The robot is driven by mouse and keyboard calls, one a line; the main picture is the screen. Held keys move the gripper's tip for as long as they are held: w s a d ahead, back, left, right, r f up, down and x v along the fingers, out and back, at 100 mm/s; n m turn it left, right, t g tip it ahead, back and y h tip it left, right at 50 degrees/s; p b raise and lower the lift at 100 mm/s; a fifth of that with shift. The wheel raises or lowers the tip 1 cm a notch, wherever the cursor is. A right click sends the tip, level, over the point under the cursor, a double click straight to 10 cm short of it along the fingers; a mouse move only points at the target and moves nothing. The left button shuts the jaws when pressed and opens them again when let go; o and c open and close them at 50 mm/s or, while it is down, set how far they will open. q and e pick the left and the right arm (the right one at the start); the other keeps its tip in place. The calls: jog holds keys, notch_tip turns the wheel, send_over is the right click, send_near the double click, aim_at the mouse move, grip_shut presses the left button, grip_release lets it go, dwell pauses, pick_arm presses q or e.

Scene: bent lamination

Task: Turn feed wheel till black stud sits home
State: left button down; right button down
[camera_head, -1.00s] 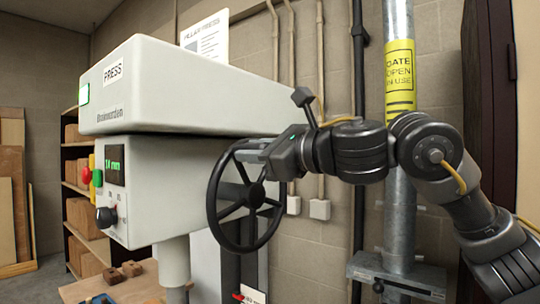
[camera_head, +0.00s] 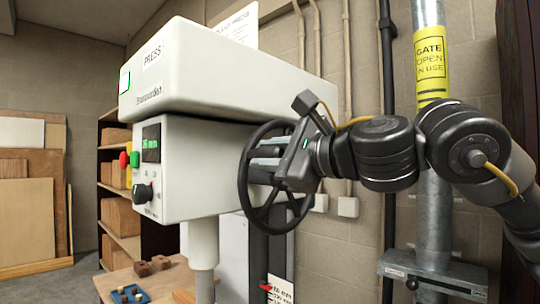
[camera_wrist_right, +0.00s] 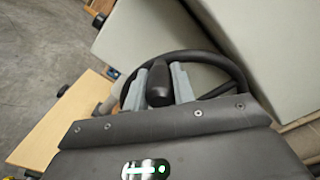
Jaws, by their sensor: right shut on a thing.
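The feed wheel (camera_head: 244,182) is a black spoked handwheel on the right side of the white press (camera_head: 220,75). In the right wrist view its rim (camera_wrist_right: 232,66) curves behind the fingers. My right gripper (camera_head: 265,161) is at the wheel. In the right wrist view its two grey fingers (camera_wrist_right: 159,72) are closed around the wheel's black handle (camera_wrist_right: 158,92). A green-lit display (camera_head: 151,143) on the press reads about 26 mm, slightly blurred. I cannot make out the black stud in either view. My left gripper is out of view.
A bench (camera_head: 118,282) below the press bears brown blocks (camera_head: 160,262) and a blue tray (camera_head: 128,296) of small pieces. A grey metal post (camera_head: 430,235) with a yellow gate sign (camera_head: 431,58) stands behind my right arm. Shelves and boards are at the left.

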jog(key=shift+a+f, duration=0.1)
jog(key=shift+f, duration=0.2)
jog(key=c, duration=1.6)
grip_release()
jog(key=o, duration=0.4)
jog(key=shift+w+r, duration=0.1)
jog(key=shift+o, duration=0.2)
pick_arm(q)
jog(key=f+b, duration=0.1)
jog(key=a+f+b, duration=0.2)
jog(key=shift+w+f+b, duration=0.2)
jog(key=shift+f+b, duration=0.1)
pick_arm(e)
jog(key=v, duration=1)
jog(key=shift+s+d, duration=0.25)
jog(key=shift+d, duration=0.05)
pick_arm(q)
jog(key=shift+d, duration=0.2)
